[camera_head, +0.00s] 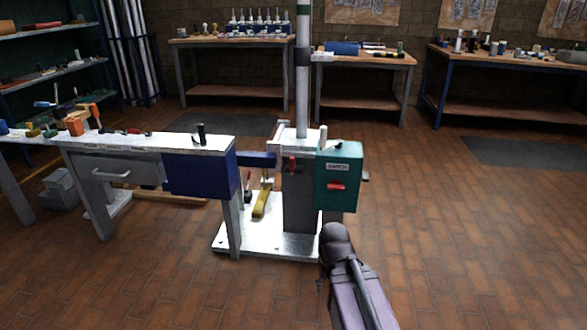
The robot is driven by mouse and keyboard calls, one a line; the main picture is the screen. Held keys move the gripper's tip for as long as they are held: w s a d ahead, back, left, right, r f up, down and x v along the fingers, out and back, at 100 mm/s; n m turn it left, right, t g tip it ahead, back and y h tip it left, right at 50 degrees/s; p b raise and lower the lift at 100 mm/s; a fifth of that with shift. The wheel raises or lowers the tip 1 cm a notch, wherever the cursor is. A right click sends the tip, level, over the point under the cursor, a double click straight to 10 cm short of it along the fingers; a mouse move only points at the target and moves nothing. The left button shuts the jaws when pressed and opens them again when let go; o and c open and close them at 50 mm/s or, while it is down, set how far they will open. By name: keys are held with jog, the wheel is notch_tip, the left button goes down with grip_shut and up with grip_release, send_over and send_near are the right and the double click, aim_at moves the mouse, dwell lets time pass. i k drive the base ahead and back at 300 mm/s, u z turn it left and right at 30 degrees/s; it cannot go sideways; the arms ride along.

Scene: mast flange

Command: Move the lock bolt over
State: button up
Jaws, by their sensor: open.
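A mast (302,90) rises from a grey post (299,205) on a pale base plate (285,245). A small red part (292,164) sits on the post's front, near the top. A teal box (350,170) with a white label is on the post's right side and carries a red handle (337,186). I cannot tell which part is the lock bolt; no bolt is clear at this size. My arm (355,290) reaches up from the bottom edge, in front of the base plate's right corner. My gripper cannot be made out.
A workbench (190,142) with tools and a blue box (200,172) stands left of the post. A dark blue bar (257,159) spans between them. A yellow-handled tool (262,200) leans below. Benches line the back wall. The brick floor at right is clear.

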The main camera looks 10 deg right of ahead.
aim_at(292, 163)
jog(key=z, duration=0.1)
jog(key=i, duration=1.15)
jog(key=u, duration=0.2)
